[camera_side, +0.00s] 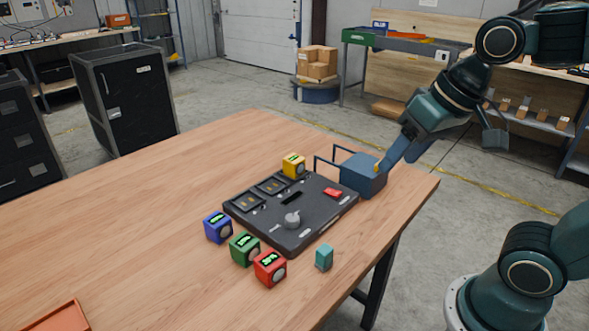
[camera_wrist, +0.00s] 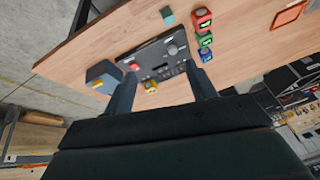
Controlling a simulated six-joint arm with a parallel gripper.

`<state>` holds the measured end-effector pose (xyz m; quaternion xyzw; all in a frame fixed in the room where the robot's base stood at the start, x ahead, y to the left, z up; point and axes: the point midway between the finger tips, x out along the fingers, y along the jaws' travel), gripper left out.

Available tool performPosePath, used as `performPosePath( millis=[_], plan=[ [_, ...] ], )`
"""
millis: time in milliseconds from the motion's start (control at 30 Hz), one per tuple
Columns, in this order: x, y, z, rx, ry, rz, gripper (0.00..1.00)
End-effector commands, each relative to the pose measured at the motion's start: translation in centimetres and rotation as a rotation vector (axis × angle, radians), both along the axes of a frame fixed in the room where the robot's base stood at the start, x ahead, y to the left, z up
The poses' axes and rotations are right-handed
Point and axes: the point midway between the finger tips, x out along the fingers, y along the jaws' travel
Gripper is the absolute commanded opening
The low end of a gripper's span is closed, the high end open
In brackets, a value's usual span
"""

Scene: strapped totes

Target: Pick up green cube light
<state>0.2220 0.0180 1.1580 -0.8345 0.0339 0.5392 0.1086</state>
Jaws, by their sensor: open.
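The green cube light (camera_side: 245,249) sits on the wooden table, between the blue and red cube lights at the front of the black panel. Its top shows a bright green marking. It also appears small in the wrist view (camera_wrist: 205,40), right of my fingers and well beyond them. My gripper (camera_side: 408,160) is at the table's right edge, over or beside a blue box, far from the green cube. In the wrist view my gripper (camera_wrist: 160,72) has its two fingers wide apart, with nothing held between them.
A blue cube light (camera_side: 218,227), red cube light (camera_side: 270,268) and teal block (camera_side: 324,257) stand near the green one. A yellow cube light (camera_side: 293,166) is behind the black panel (camera_side: 300,233). The blue box (camera_side: 360,174) stands right.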

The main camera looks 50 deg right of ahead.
Motion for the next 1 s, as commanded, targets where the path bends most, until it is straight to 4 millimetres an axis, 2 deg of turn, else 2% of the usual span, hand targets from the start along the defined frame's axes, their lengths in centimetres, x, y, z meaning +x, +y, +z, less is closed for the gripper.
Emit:
performPosePath(
  millis=[267, 467, 767, 1000],
  plan=[
    [5.4, 2.0, 0.3, 0.155, 0.103, -0.201, 0.56],
    [9.3, 3.5, -0.2, 0.256, 0.188, -0.354, 0.56],
    [14.9, 5.5, -2.4, 0.383, 0.328, -0.595, 0.56],
    [19.0, 7.1, -5.2, 0.459, 0.453, -0.798, 0.56]
  ],
)
